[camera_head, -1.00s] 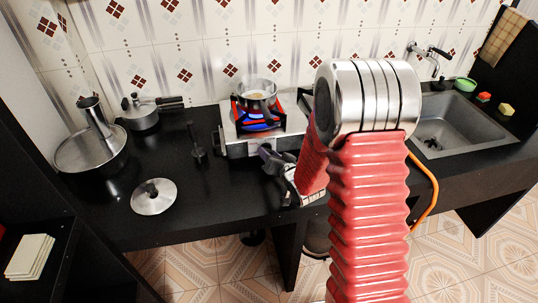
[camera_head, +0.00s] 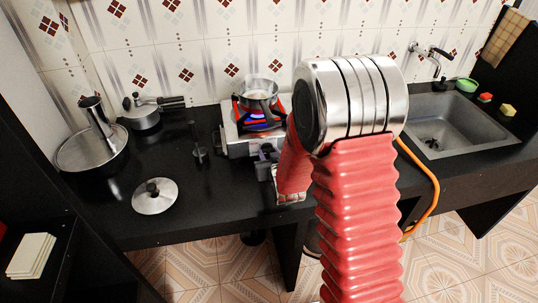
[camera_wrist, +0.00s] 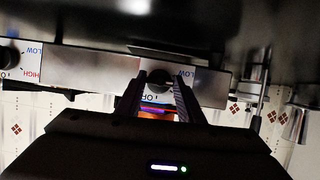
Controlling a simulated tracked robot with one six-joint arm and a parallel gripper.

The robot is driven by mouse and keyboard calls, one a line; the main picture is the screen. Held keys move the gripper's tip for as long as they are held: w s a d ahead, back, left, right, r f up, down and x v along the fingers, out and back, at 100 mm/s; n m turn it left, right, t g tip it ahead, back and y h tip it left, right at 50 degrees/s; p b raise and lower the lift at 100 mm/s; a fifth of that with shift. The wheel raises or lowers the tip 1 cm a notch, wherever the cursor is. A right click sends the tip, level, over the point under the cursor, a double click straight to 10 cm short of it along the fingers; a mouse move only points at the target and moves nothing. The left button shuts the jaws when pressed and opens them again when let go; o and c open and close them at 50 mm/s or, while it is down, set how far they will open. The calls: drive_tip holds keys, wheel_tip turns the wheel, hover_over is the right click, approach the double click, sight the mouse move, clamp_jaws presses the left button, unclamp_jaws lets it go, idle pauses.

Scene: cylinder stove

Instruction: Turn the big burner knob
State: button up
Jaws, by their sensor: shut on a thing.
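The silver stove (camera_head: 230,140) stands on the black counter against the tiled wall, with a lit burner (camera_head: 258,122) glowing blue and red under a small pot (camera_head: 259,93). My gripper (camera_head: 265,153) is at the stove's front panel, partly hidden by my red arm. In the wrist view, which is upside down, my gripper (camera_wrist: 160,90) has one finger on each side of a dark round burner knob (camera_wrist: 159,77) and is shut on it. LOW and partly hidden OFF lettering shows around this knob. A second knob (camera_wrist: 6,56) with LOW and HIGH marks is at the left edge.
A pan (camera_head: 90,150), a lidded pot (camera_head: 142,113), a loose lid (camera_head: 155,196) and a dark upright utensil (camera_head: 198,150) stand left of the stove. The sink (camera_head: 455,125) is at the right.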

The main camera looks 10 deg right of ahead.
drive_tip(key=n+h, duration=0.2)
drive_tip(key=n, duration=0.1)
drive_tip(key=shift+a+f+n, duration=0.1)
drive_tip(key=shift+a+n, duration=0.1)
drive_tip(key=shift+n, duration=0.1)
drive_tip(key=shift+h, duration=0.4)
drive_tip(key=o, duration=1.1)
drive_tip(key=shift+c, duration=0.2)
drive_tip(key=shift+s, duration=0.1)
